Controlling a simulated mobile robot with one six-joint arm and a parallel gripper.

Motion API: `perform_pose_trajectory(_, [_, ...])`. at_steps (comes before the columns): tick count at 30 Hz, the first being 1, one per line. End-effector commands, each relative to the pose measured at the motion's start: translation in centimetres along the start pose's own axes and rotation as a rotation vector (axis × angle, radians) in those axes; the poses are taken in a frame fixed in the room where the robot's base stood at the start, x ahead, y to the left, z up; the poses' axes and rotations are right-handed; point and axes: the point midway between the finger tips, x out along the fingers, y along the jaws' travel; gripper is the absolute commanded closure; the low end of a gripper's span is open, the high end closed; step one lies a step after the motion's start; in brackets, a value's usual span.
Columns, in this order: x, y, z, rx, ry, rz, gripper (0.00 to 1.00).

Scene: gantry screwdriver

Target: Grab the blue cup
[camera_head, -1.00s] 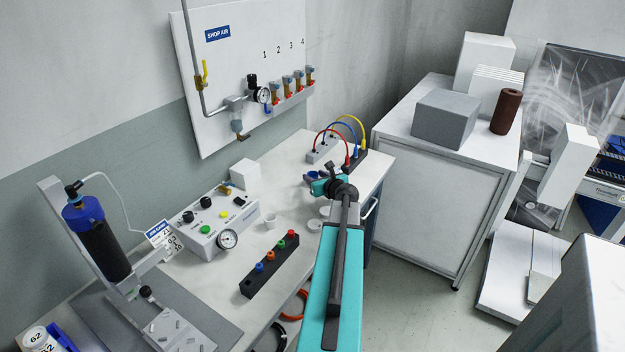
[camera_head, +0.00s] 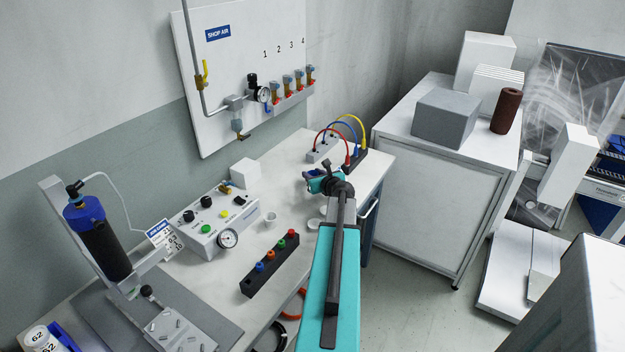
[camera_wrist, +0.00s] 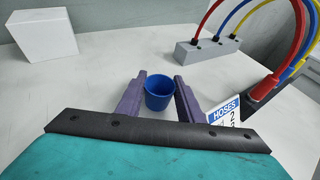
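The blue cup (camera_wrist: 159,95) stands upright on the white bench, near the middle of the wrist view. My gripper (camera_wrist: 160,80) has its two purple fingers apart, one on each side of the cup, with the cup between the tips. Narrow gaps seem to show beside the cup, so the gripper looks open. In the head view my gripper (camera_head: 317,183) is low over the right part of the bench, and my wrist and fingers hide most of the cup there.
A grey socket block (camera_wrist: 207,52) with red, blue and yellow hoses stands behind to the right. A HOSES label (camera_wrist: 226,110) is close to the right finger. A white box (camera_wrist: 42,38) stands back left. A white cup (camera_head: 271,219) and a button strip (camera_head: 270,264) are left of my arm.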

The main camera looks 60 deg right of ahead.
Motion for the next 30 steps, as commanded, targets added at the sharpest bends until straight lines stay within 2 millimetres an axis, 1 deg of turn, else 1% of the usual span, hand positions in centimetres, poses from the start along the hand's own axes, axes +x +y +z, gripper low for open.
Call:
perform_pose_trajectory(1, [0.0,0.0,0.0,0.000,0.000,0.000,0.77])
perform_pose_trajectory(3, [0.0,0.0,0.0,0.000,0.000,0.000,0.87])
perform_pose_trajectory(14, [-0.1,0.0,0.2,0.000,0.000,0.000,0.88])
perform_pose_trajectory(20, [-0.5,0.0,1.3,-0.001,-0.001,-0.001,0.88])
perform_pose_trajectory(26, [-1.4,0.0,3.6,-0.002,-0.002,0.000,0.88])
perform_pose_trajectory(27, [-1.9,0.2,3.2,-0.001,0.000,0.000,0.88])
perform_pose_trajectory(30, [-3.1,0.4,2.8,0.000,0.000,0.000,0.88])
